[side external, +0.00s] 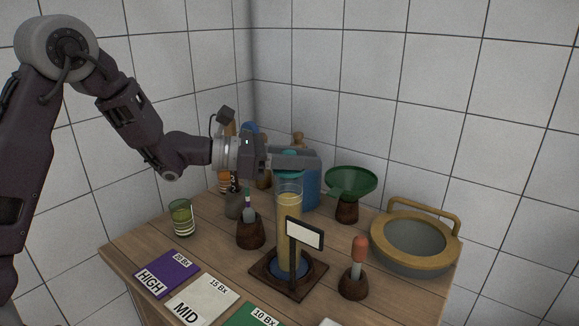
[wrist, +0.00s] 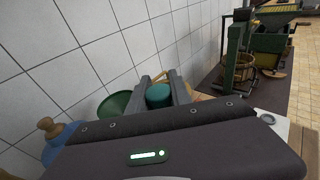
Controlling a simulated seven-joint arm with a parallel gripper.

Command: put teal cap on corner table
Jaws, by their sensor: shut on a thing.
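My gripper (side external: 303,159) is level above the wooden table, at the top of the tall clear cylinder (side external: 289,205) with yellowish liquid. It is shut on the teal cap (wrist: 159,95), which sits between the two fingers in the wrist view. In the side view, teal (side external: 290,153) shows just above and below the fingers. I cannot tell whether the cap touches the cylinder's rim. The table (side external: 208,248) stands in the corner of the tiled walls.
A sign on a post (side external: 304,232) stands before the cylinder. Labelled cards (side external: 168,272) line the front edge.

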